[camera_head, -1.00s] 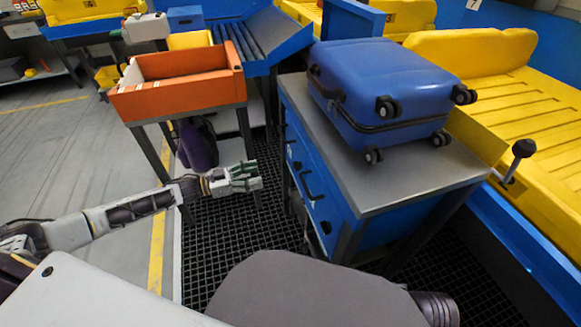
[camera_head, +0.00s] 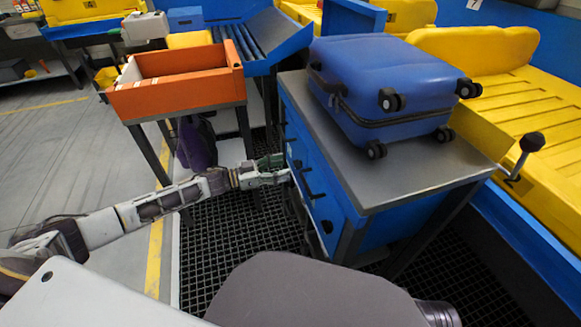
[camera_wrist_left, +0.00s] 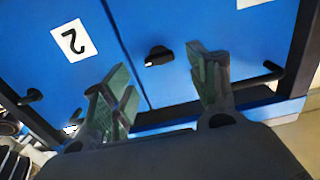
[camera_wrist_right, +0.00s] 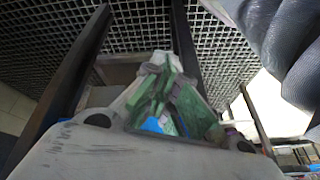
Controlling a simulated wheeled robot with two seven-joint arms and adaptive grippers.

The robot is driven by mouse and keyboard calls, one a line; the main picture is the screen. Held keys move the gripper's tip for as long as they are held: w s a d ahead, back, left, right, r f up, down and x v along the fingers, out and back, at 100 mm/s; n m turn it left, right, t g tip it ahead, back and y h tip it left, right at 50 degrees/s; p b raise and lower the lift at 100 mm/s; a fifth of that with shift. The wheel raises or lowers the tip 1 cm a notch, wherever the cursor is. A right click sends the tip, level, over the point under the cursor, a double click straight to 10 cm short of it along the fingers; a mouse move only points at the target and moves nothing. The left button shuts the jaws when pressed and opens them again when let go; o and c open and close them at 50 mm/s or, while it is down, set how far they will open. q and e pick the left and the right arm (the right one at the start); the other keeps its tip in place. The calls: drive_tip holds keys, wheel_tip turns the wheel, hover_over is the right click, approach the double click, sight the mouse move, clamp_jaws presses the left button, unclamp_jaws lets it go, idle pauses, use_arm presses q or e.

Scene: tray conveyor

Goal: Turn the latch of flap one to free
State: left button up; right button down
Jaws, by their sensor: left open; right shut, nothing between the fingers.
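The blue cabinet front (camera_head: 310,165) faces my left gripper (camera_head: 283,170), which is open with its fingertips close to it. In the left wrist view, a small black latch knob (camera_wrist_left: 158,56) lies in the gap between the open green-padded fingers (camera_wrist_left: 163,75), a little ahead of them and apparently untouched. The latch is on the panel right of a seam. That panel's label (camera_wrist_left: 246,3) is cut off, so its number is unreadable. The panel left of the seam carries a label "2" (camera_wrist_left: 74,41). My right gripper (camera_wrist_right: 172,95) is shut and empty, seen only in its wrist view.
Black handles (camera_wrist_left: 268,72) (camera_wrist_left: 30,97) stick out from the panels on both sides. A blue suitcase (camera_head: 380,85) lies on the cabinet's grey top (camera_head: 400,180). An orange tray (camera_head: 175,95) stands on a frame left of the cabinet. Dark grating covers the floor.

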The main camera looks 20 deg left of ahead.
sight(298, 164)
use_arm(q)
drive_tip(key=x, duration=0.4)
drive_tip(key=shift+b, duration=0.4)
use_arm(e)
drive_tip(key=shift+x, duration=1.1)
drive_tip(key=shift+s+a, duration=0.2)
use_arm(q)
drive_tip(key=c, duration=1)
use_arm(e)
drive_tip(key=shift+w, duration=0.15)
